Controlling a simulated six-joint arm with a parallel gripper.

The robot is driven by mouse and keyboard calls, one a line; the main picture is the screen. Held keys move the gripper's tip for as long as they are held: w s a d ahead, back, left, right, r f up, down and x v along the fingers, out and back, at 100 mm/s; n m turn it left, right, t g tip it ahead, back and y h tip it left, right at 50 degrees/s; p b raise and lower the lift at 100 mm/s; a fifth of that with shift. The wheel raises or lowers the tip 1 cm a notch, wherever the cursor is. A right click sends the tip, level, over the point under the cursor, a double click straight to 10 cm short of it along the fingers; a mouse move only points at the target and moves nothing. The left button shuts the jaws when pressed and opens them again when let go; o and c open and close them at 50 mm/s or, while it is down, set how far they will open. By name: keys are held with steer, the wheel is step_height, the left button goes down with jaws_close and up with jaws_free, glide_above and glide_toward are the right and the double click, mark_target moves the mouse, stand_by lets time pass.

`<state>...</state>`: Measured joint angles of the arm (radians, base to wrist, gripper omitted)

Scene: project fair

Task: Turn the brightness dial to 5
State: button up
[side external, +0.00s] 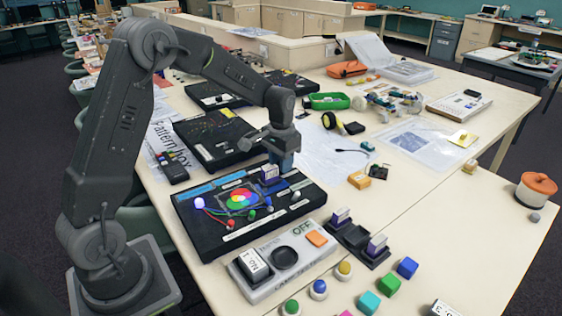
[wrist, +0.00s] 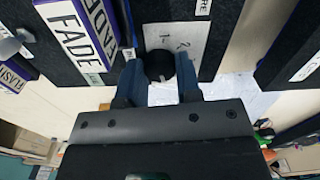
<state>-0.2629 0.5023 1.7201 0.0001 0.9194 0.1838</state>
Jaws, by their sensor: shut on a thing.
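The brightness dial is a round black knob (wrist: 159,66) on a pale plate (wrist: 184,32) in the wrist view. Marks reading 1 and 2 show on the plate just beyond it; its other marks are hidden, and I cannot tell where the dial points. My gripper's blue fingers (wrist: 162,88) are shut on the knob, one on each side. In the side view my gripper (side external: 283,165) reaches down to the far edge of a black board (side external: 210,240) with coloured discs and small lit knobs. The dial is hidden there behind my gripper.
A purple-and-white block labelled FADE (wrist: 75,35) stands close left of the dial in the wrist view. A grey box with an OFF label and orange button (side external: 317,239) sits in front of the board. Other black boards (side external: 215,140) lie behind; white paper (side external: 320,150) lies right.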

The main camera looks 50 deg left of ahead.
steer(key=shift+m, duration=0.7)
steer(key=o, duration=0.9)
step_height(320, 180, up, 14)
steer(key=shift+f, duration=0.1)
